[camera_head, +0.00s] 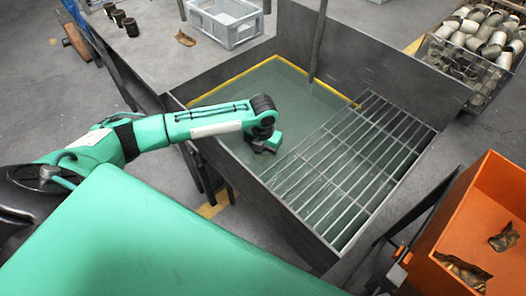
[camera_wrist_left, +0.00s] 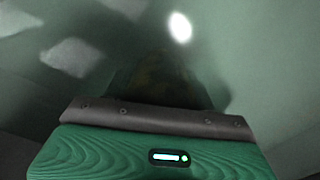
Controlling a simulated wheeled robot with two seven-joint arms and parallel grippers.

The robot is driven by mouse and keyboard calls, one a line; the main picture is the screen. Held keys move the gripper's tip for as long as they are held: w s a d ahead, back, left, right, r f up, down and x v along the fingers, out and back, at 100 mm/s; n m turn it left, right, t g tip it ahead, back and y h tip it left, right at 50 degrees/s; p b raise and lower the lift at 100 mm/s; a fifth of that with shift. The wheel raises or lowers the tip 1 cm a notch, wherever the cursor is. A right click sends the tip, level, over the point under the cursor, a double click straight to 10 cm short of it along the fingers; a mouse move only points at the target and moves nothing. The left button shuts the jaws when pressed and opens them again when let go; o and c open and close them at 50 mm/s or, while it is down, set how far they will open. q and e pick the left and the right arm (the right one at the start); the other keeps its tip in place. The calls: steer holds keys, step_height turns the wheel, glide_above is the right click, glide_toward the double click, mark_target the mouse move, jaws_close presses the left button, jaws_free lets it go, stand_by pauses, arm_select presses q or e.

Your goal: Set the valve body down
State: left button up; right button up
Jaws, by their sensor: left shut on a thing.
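My left gripper (camera_head: 267,144) hangs over the tank (camera_head: 365,52) of grey-green liquid, left of the metal grate (camera_head: 345,165). Its fingers are hidden under the wrist in the head view. In the left wrist view, a dark, brownish, blurred shape, seemingly the valve body (camera_wrist_left: 160,78), lies just beyond the dark edge of the gripper (camera_wrist_left: 155,118). The gripper is shut on it. The valve body is hidden in the head view, and I cannot tell whether it touches the liquid. My right gripper is not in view.
The tank has raised dark walls, and a dark upright post (camera_head: 318,40) stands at its far side. An orange bin (camera_head: 450,225) with brass-coloured pieces is at the right. A grey crate (camera_head: 225,30) and several dark cups stand on the table behind. A wire basket (camera_head: 465,70) of parts is at the upper right.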

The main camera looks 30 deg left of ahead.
arm_select(q)
steer(key=o, duration=1.3)
steer(key=shift+f, duration=0.1)
steer(key=shift+c, duration=0.2)
steer(key=shift+r, duration=0.55)
step_height(320, 180, up, 11)
steer(key=shift+r, duration=0.1)
